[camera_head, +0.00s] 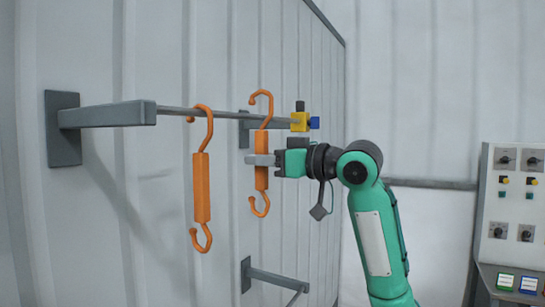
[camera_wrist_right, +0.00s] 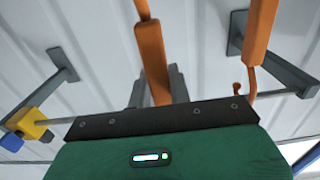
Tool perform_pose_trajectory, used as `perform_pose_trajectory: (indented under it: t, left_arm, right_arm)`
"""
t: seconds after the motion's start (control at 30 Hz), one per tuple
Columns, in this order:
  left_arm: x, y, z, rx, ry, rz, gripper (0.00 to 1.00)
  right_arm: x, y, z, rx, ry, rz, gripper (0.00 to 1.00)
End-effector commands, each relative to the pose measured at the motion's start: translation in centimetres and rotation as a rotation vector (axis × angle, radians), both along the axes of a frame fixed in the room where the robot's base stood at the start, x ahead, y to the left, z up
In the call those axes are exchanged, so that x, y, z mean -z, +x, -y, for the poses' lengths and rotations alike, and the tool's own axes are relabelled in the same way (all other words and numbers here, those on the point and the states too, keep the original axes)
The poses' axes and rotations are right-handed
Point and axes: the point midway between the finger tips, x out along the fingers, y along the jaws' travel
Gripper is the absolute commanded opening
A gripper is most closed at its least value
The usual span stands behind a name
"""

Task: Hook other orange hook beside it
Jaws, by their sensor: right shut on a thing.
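One orange hook (camera_head: 201,188) hangs upright by its top curl from the thin grey rod (camera_head: 180,110). It also shows at the right of the right wrist view (camera_wrist_right: 262,30). The other orange hook (camera_head: 262,180) is upright to its right in the head view. My right gripper (camera_head: 262,160) is shut around its body, which is central in the right wrist view (camera_wrist_right: 152,60). Its top curl stands above the rod's line in the head view, with the curl's tip over that line. I cannot tell whether it touches the rod. My left gripper is out of view.
Grey wall brackets (camera_head: 64,128) hold the rod near a ribbed white wall. A yellow block (camera_head: 299,121) with a blue part (camera_head: 314,123) is at the rod's right. A lower bracket (camera_head: 275,277) juts out below. A control panel (camera_head: 510,220) stands at the right.

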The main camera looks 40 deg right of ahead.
Motion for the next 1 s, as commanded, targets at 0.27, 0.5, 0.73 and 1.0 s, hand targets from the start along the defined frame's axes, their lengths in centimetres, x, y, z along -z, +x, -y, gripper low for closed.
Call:
perform_pose_trajectory:
  t: [0.27, 0.5, 0.73, 1.0]
  left_arm:
    - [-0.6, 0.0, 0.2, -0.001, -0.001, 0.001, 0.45]
    - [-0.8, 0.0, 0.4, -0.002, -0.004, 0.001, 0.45]
    - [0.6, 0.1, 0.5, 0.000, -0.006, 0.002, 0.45]
    - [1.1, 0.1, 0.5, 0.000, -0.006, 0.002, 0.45]
  right_arm:
    - [0.0, 2.1, -0.9, -0.001, 0.000, 0.001, 0.00]
    - [0.3, 3.7, -1.6, 0.000, 0.000, 0.000, 0.00]
    - [2.4, 4.0, -1.7, 0.001, -0.001, 0.001, 0.00]
    - [3.3, 4.1, -1.7, 0.001, 0.000, 0.002, 0.00]
